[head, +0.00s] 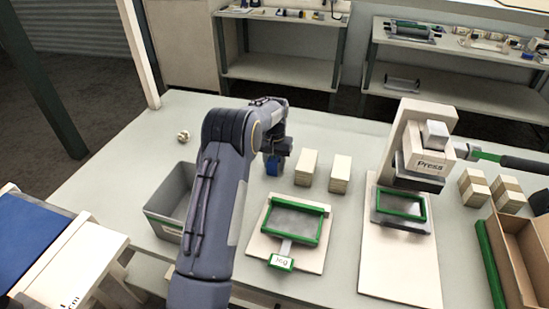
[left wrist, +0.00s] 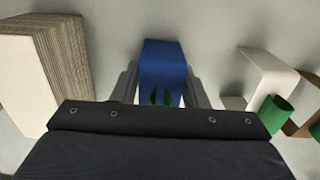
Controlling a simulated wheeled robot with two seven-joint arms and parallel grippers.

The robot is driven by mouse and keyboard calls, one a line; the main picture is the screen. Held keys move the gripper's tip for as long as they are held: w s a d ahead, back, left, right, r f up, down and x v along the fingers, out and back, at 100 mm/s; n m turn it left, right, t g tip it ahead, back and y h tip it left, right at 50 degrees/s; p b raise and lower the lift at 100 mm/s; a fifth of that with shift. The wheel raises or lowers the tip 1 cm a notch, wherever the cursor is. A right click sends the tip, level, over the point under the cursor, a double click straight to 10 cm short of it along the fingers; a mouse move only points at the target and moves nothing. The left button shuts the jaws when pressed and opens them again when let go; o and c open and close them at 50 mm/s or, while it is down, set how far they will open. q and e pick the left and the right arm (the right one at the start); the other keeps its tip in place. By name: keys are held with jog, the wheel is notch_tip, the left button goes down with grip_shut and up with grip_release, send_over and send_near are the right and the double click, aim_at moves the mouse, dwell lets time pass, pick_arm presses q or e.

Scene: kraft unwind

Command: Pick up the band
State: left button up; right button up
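My left gripper (head: 273,163) points down at the table, left of two pale stacks. A small blue block-like piece (left wrist: 162,70) sits between its two fingers (left wrist: 161,90) in the left wrist view. The blue piece also shows under the gripper in the head view (head: 273,168). The fingers lie along both its sides, close to it; I cannot tell whether they press on it. Whether this piece is the band is not clear, and no other thing reads plainly as a band. My right gripper is not in view.
Pale stacks (head: 306,168) (head: 340,174) stand just right of the gripper. A grey bin (head: 163,228) is at left, partly behind my arm. A green-framed jig (head: 266,246) lies in front, a press (head: 413,140) and an open cardboard box (head: 520,265) to the right.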

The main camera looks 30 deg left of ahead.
pick_arm(q)
jog(key=c, duration=0.6)
jog(key=shift+o, duration=0.2)
jog(key=shift+r, duration=0.1)
